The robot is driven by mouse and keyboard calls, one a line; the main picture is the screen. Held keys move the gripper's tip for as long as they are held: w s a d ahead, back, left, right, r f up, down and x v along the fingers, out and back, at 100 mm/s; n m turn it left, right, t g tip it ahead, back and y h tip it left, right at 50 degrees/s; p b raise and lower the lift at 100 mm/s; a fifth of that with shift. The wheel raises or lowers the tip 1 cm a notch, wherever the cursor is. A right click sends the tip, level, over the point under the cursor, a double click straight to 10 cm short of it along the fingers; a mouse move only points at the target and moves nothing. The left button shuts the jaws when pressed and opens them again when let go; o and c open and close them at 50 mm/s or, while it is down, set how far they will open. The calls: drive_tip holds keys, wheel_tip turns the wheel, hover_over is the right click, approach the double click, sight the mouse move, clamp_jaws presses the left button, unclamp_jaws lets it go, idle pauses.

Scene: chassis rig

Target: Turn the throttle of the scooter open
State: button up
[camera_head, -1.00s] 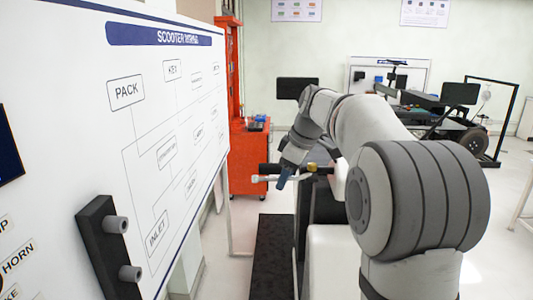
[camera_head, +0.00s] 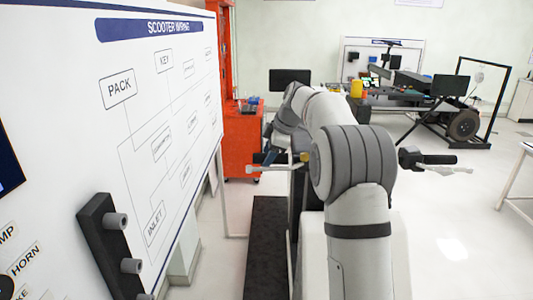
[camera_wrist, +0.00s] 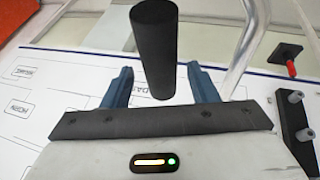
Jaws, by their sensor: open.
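The scooter's handlebar shows in the head view, with a black grip (camera_head: 440,160) and pale lever (camera_head: 446,170) on the right. On the left a pale lever (camera_head: 268,168) shows near my gripper (camera_head: 266,157). In the wrist view a black cylindrical grip (camera_wrist: 153,45) lies in the gap between the blue fingers of my gripper (camera_wrist: 162,70). The fingers are apart, with a visible gap on both sides of the grip. My arm hides the middle of the handlebar.
A white wiring board (camera_head: 160,110) stands close on the left, with a black bracket (camera_head: 108,240) carrying grey pegs. A red cabinet (camera_head: 243,140) is behind the handlebar. A dark mat (camera_head: 268,250) lies below. Open floor is on the right.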

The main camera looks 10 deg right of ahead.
drive_tip(key=shift+w+a+f, duration=0.1)
drive_tip(key=shift+a+f, duration=0.05)
drive_tip(key=shift+f, duration=0.2)
drive_tip(key=shift+c, duration=0.4)
